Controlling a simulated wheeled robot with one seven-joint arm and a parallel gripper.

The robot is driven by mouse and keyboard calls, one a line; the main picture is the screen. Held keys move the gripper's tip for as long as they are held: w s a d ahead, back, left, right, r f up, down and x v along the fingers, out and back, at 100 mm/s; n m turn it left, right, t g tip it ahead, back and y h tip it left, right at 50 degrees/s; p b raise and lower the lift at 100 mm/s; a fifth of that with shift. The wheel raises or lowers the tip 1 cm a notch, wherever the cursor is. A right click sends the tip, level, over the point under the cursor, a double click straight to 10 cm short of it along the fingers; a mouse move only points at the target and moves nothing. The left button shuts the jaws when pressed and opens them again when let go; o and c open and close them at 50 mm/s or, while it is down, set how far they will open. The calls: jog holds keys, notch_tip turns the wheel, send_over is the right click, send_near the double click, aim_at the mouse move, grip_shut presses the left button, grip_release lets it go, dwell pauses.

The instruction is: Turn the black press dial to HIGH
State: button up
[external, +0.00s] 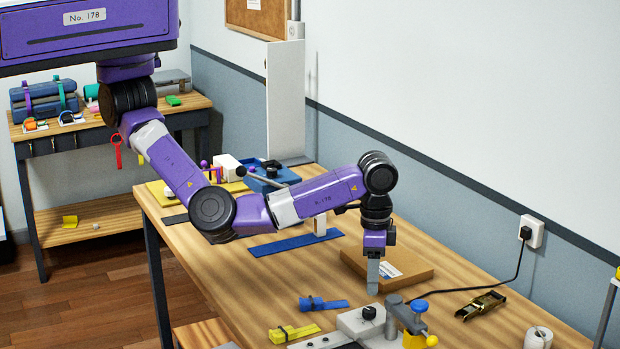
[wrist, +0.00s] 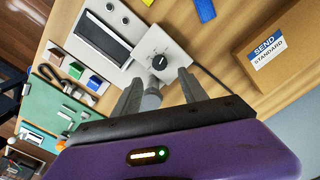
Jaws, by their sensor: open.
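The black press dial (external: 369,312) is a small round knob on the light grey panel of the press (external: 350,322) at the table's near edge. In the wrist view the dial (wrist: 160,62) sits just beyond my fingertips and carries a small white pointer mark; any setting words are too small to read. My gripper (external: 373,290) points down, apart from the dial and above it in the external view. In the wrist view its jaws (wrist: 160,82) are open, with a grey round part (wrist: 152,98) showing between them.
A flat cardboard box (external: 415,270) labelled SEND STANDARD in the wrist view lies behind my gripper. Blue (external: 322,303) and yellow (external: 293,333) strap pieces lie left of the press. A ratchet buckle (external: 481,305) and a white roll (external: 538,338) lie to the right. A blue knob (external: 420,306) rises beside the dial.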

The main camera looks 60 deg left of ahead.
aim_at(370, 309)
jog(key=shift+s+a+f, duration=0.1)
jog(key=shift+s+f, duration=0.05)
jog(key=shift+f, duration=0.1)
notch_tip(370, 309, down, 7)
jog(key=shift+f+p, duration=0.15)
jog(key=shift+p, duration=0.4)
grip_shut()
